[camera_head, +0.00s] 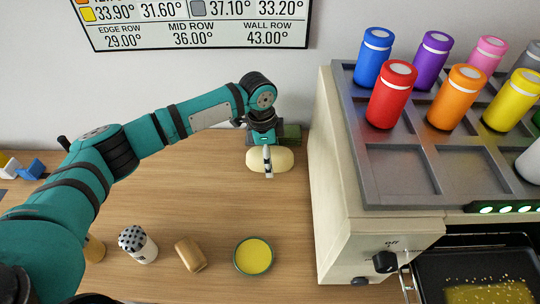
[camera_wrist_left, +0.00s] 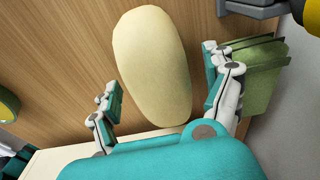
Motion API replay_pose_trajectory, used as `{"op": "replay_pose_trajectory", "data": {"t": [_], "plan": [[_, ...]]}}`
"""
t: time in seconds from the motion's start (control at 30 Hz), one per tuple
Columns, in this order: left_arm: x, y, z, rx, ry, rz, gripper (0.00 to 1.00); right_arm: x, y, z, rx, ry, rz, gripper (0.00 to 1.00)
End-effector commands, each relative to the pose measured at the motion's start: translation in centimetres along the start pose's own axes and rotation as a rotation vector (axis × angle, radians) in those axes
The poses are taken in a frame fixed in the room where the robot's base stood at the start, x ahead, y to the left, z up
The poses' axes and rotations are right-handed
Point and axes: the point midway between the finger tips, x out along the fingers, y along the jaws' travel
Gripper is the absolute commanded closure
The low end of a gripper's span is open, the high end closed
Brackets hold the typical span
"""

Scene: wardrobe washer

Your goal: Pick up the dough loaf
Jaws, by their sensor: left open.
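The dough loaf (camera_head: 283,160) is a pale cream oval lying on the wooden counter near the wall, left of the oven. In the left wrist view the loaf (camera_wrist_left: 152,62) lies lengthwise in front of the palm. My left gripper (camera_head: 267,160) is over the loaf from above. In the wrist view its open fingers (camera_wrist_left: 160,92) are on either side of the loaf's near part, with a visible gap at the left finger; whether the right finger touches it I cannot tell. My right gripper is not in view.
A green block-like object (camera_wrist_left: 255,75) stands right beside the right finger. The cream oven (camera_head: 335,190) rises to the right, with coloured jars on top. A yellow-filled bowl (camera_head: 254,256), a brown wooden item (camera_head: 190,254) and a shaker (camera_head: 138,244) stand in front. The counter's middle is clear.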

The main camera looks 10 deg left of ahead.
Motion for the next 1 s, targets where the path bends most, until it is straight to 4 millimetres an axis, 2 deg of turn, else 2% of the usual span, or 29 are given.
{"op": "replay_pose_trajectory", "data": {"t": [0.3,0.83,0.87,1.0], "plan": [[0.67,0.0,-0.04,0.001,0.001,-0.001,0.15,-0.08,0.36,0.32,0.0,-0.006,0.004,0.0],[0.63,-0.01,-0.02,0.0,0.001,-0.001,0.85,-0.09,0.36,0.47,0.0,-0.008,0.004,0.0],[0.63,-0.01,-0.02,0.0,0.001,-0.001,0.88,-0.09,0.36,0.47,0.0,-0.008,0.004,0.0],[0.55,-0.04,-0.05,0.0,0.002,-0.002,0.88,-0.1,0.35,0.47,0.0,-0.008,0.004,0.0]]}}
